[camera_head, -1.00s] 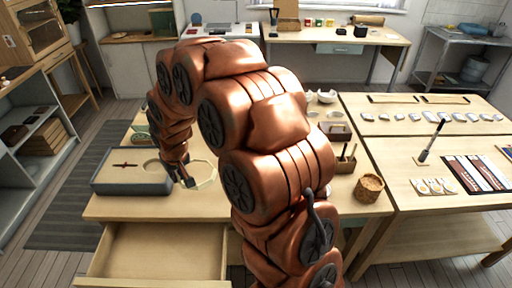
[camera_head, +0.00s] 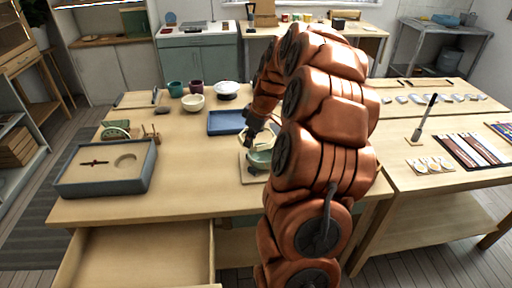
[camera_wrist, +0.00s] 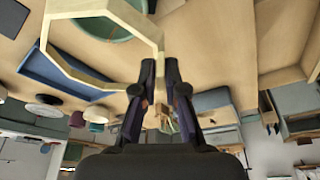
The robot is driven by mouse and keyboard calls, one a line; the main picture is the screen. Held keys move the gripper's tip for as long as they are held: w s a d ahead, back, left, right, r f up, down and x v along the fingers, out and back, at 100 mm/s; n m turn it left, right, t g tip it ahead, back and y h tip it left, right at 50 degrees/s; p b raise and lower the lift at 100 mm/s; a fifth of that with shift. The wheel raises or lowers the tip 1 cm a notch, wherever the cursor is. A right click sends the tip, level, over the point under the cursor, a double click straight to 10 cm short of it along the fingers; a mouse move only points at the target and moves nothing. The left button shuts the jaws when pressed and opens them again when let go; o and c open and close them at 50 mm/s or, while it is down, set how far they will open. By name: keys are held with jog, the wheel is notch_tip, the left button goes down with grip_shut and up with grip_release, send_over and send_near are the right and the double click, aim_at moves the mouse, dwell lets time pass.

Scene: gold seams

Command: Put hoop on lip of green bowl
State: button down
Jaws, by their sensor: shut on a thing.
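My gripper (camera_head: 252,136) is shut on the rim of a pale, many-sided hoop (camera_wrist: 78,8), which extends to the left of the fingers in the wrist view, where my gripper (camera_wrist: 160,72) shows too. In the head view the hoop (camera_head: 266,136) is partly hidden by my arm. The green bowl (camera_head: 259,159) sits on a light board just below the hoop. In the wrist view the green bowl (camera_wrist: 118,28) shows through the hoop's opening. I cannot tell whether hoop and lip touch.
A blue tray (camera_head: 228,122) lies behind the bowl. A cream bowl (camera_head: 193,102), a white bowl (camera_head: 227,89) and dark cups stand farther back. A grey box (camera_head: 105,168) is at the left, above an open drawer (camera_head: 140,258). The table front between box and board is clear.

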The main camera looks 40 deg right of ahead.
aim_at(259, 148)
jog(key=shift+s+d+f, duration=0.2)
jog(key=shift+d+f, duration=0.05)
jog(key=shift+f, duration=0.55)
jog(key=shift+s+d+f, duration=0.2)
jog(key=shift+d+f, duration=0.1)
jog(key=shift+f, duration=0.45)
jog(key=shift+s+d+f, duration=0.2)
jog(key=shift+d+f, duration=0.05)
jog(key=shift+f, duration=0.55)
jog(key=shift+b, duration=0.55)
jog(key=shift+s+f+b, duration=0.1)
jog(key=shift+f+b, duration=0.1)
jog(key=shift+b, duration=0.35)
jog(key=shift+b, duration=0.45)
dwell(0.6)
jog(key=shift+f+b, duration=0.3)
jog(key=shift+b, duration=0.25)
jog(key=shift+b, duration=1.2)
dwell(1.7)
